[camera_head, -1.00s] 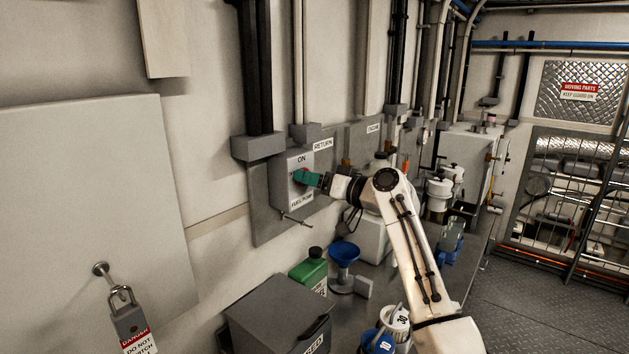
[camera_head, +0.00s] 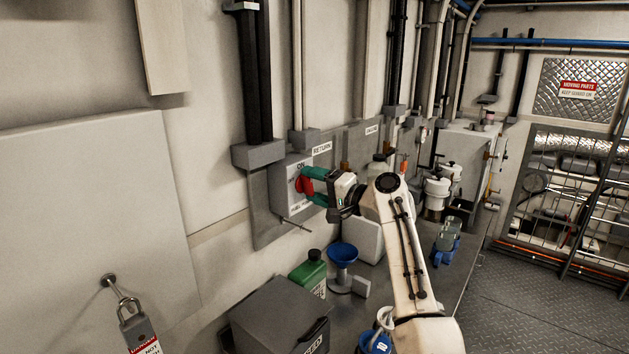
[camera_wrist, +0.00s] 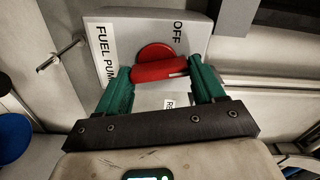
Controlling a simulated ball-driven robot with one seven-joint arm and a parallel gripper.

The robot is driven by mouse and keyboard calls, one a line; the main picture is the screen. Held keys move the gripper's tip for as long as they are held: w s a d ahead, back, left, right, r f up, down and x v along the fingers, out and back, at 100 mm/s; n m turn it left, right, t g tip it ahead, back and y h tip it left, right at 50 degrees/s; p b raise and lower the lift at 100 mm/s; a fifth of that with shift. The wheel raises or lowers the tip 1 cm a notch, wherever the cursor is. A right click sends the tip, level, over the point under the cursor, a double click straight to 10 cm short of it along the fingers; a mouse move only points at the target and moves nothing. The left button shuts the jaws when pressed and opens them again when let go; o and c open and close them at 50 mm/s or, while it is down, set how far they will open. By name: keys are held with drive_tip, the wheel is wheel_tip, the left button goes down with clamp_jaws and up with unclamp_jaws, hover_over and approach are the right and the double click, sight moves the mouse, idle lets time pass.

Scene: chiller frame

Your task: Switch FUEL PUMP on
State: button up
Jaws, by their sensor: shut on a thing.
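The grey FUEL PUMP switch box (camera_head: 290,186) is on the left wall, with ON above its red knob (camera_head: 305,183). In the wrist view, the knob (camera_wrist: 157,63) has a raised bar lying nearly crosswise, its left end slightly lower. OFF (camera_wrist: 177,32) is printed above the knob there, and the FUEL PUMP label (camera_wrist: 105,55) runs down the left side. My gripper (camera_head: 312,186) is at the box. Its green fingers (camera_wrist: 161,78) are shut on the red bar, one at each end. The right finger hides the face where ON is.
A thin metal rod (camera_head: 294,222) sticks out below the box. A green bottle (camera_head: 309,270), a blue funnel (camera_head: 343,255) and a grey case (camera_head: 280,318) stand below. A padlock with a tag (camera_head: 137,325) hangs at the lower left.

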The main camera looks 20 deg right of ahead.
drive_tip(key=shift+d+m+p, duration=0.15)
drive_tip(key=shift+m+p, duration=0.45)
drive_tip(key=shift+m, duration=0.7)
drive_tip(key=o, duration=1)
drive_tip(key=shift+o, duration=0.2)
drive_tip(key=shift+f, duration=0.1)
drive_tip(key=b+v, duration=0.2)
drive_tip(key=v, duration=0.8)
drive_tip(key=shift+s+d, duration=0.2)
drive_tip(key=shift+s, duration=0.05)
